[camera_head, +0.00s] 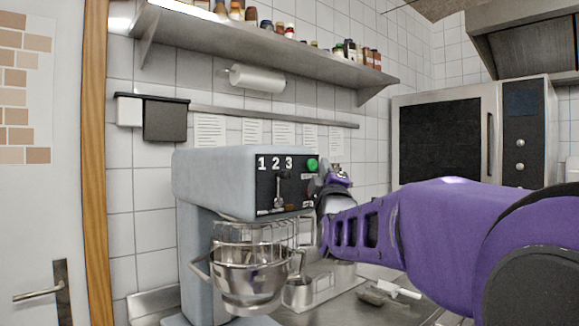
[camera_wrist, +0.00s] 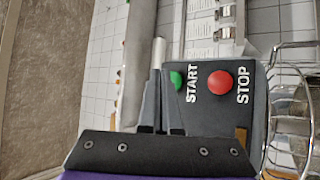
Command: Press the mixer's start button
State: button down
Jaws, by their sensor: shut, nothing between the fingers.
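The grey mixer (camera_head: 225,175) stands left of centre in the head view, with a dark control panel marked 1 2 3. The green start button (camera_head: 312,164) is at the panel's upper right. In the wrist view the green start button (camera_wrist: 176,78) shows beside the word START, partly covered by a finger. The red stop button (camera_wrist: 220,83) lies to its right. My gripper (camera_wrist: 159,82) is shut and empty, with its fingertips just left of the green button in that view. I cannot tell whether they touch it. In the head view my fingertips are not clearly visible.
The wire guard (camera_head: 265,235) and steel bowl (camera_head: 250,280) sit under the mixer head. A metal container (camera_head: 300,293) stands next to the bowl on the counter. A shelf (camera_head: 260,48) with jars runs along the tiled wall above. An oven (camera_head: 440,135) is at the right.

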jog(key=shift+w, duration=0.1)
jog(key=shift+w+a, duration=0.25)
